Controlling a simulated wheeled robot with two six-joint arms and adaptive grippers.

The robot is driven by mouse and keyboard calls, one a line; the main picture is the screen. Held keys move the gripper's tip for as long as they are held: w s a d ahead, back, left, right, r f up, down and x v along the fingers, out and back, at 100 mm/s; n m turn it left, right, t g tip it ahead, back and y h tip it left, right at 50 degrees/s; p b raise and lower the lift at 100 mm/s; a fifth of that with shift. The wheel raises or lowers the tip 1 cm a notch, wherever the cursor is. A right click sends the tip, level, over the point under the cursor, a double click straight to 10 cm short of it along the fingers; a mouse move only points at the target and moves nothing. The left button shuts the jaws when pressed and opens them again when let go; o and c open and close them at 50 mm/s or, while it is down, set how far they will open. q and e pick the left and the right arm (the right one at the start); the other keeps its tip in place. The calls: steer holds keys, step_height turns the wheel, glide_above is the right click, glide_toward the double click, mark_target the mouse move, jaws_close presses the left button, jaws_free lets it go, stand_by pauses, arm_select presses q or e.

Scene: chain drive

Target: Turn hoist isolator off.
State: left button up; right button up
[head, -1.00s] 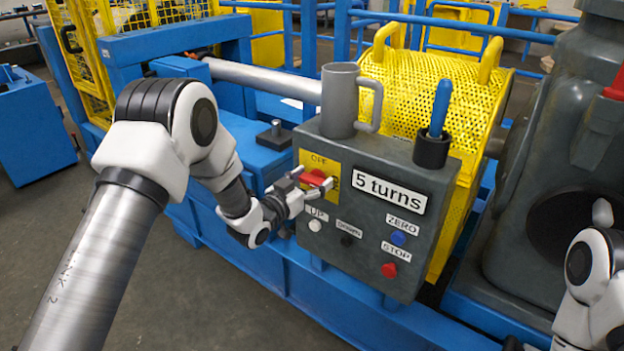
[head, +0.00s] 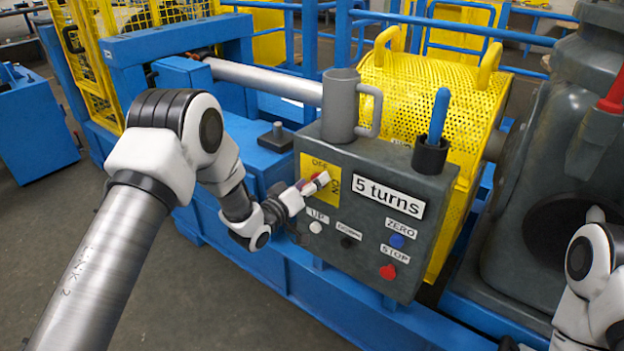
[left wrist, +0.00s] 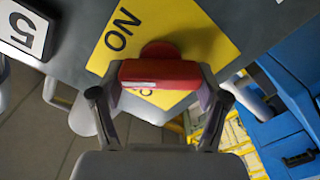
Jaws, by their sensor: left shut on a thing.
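The hoist isolator is a red knob (head: 316,177) on a yellow plate (head: 308,164) marked OFF at the top and ON at the right, on the grey control box's front. My left gripper (head: 322,181) is at the knob and covers most of it in the head view. In the left wrist view the red handle (left wrist: 160,73) lies between the two fingers, which are shut on it. There the handle lies aslant to the edges of the plate (left wrist: 205,42), roughly between the ON and OFF directions; OFF is mostly hidden. My right gripper is out of view; only part of that arm shows.
The control box (head: 345,215) carries a grey mug (head: 341,105) and a black holder (head: 430,156) with a blue-handled tool. Below the plate are UP (head: 315,227), DOWN (head: 347,242), ZERO (head: 397,240) and STOP (head: 388,271) buttons. A yellow mesh guard (head: 420,90) stands behind.

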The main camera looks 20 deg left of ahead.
arm_select(q)
steer(key=n+p, duration=0.1)
steer(key=n, duration=0.4)
steer(key=shift+w+a+n, duration=0.1)
steer(key=shift+n, duration=0.2)
steer(key=n, duration=0.1)
steer(key=n+p, duration=0.1)
steer(key=n, duration=0.2)
steer(key=shift+f+n, duration=0.25)
steer(key=shift+n, duration=0.15)
steer(key=o, duration=1.2)
steer(key=shift+c, duration=0.2)
steer(key=v, duration=1.2)
